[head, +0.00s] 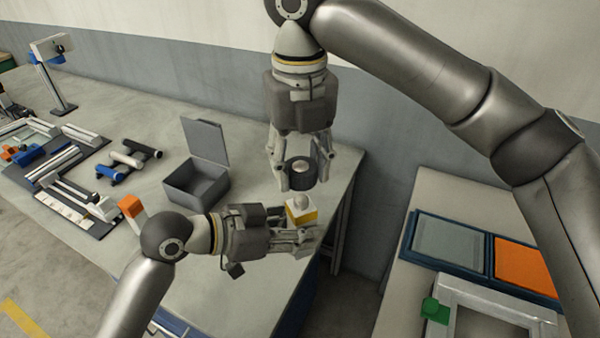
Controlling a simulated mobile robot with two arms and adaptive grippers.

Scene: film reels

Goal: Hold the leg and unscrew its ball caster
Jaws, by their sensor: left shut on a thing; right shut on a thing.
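The leg (302,218) shows as a short yellow and white block with a pale rounded top. My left gripper (306,231) reaches in from the left and is shut on it, holding it upright near the table's right edge. My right gripper (303,180) points down just above and is shut on a dark round piece with a pale centre, which looks like the ball caster (300,178). A small gap seems to show between this piece and the leg's top. The fingers hide part of the leg's lower end.
An open grey box (197,187) stands left of the grippers on the table (110,135). Dark, white and blue rods and trays lie farther left. A second table at right holds a grey and an orange panel (526,266) and a pale frame (490,318). A gap separates the tables.

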